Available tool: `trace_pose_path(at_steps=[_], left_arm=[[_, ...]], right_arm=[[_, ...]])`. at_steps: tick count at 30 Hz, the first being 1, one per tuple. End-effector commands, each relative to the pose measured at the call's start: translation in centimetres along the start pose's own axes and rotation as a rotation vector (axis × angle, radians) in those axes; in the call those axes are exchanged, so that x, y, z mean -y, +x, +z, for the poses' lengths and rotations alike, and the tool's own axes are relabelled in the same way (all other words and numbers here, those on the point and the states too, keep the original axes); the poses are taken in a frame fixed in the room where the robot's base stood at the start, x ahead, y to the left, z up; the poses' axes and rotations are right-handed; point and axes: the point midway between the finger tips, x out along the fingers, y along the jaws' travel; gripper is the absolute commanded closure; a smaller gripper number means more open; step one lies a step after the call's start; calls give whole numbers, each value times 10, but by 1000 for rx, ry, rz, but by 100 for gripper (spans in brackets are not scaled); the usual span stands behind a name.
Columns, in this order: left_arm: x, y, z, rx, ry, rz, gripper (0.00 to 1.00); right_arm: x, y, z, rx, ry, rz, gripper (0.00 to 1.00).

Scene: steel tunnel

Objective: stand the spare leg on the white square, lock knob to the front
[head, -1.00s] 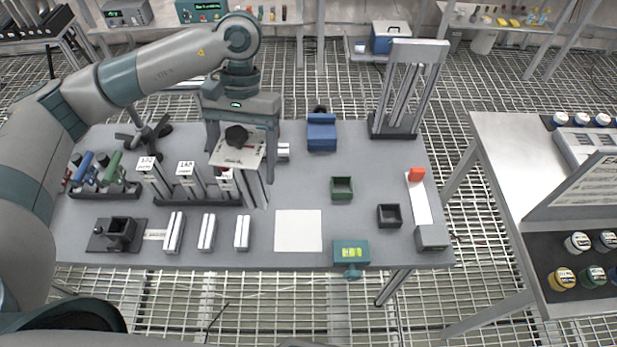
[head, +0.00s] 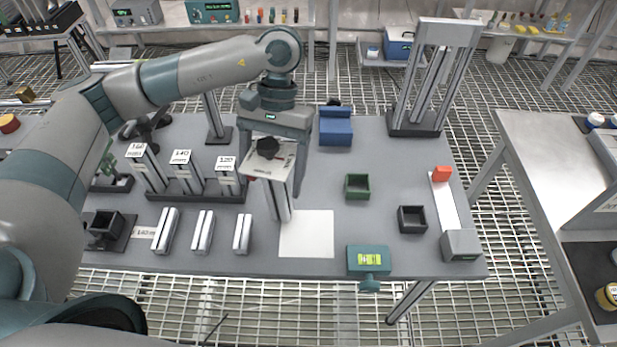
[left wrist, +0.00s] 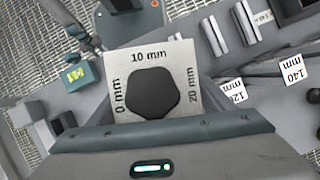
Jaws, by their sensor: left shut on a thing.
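My left gripper (head: 275,172) is shut on the spare leg (head: 281,200), a silvery profile hanging roughly upright with its lower end towards the table. A pale plate with a black lock knob (head: 268,147) is at the leg's top. In the left wrist view the knob (left wrist: 153,95) sits mid-plate, with 0, 10 and 20 mm marks around it. The white square (head: 307,235) lies flat on the table. The leg's lower end overlaps its back left part in the head view; I cannot tell if it touches. My right gripper is not in view.
Labelled legs stand in a black rack (head: 200,196) to the left, with several short profiles in front. A teal block with a level vial (head: 369,260), a green bin (head: 358,187) and a black bin (head: 412,219) are to the right. A tall frame (head: 421,120) stands behind.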

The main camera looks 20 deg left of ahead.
Motion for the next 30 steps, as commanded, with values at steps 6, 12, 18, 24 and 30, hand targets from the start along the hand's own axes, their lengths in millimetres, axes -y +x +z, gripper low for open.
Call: trace_pose_path(at_steps=[6,12,18,24,30], left_arm=[[0,6,-3,-1,0,0,64],[0,5,-2,-1,0,0,64],[0,5,-2,0,-4,2,64],[-3,4,0,1,-65,25,64],[-13,0,5,4,-241,95,64]], right_arm=[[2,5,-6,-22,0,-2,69],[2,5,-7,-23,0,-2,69],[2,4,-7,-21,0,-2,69],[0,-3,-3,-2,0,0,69],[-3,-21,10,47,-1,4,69]])
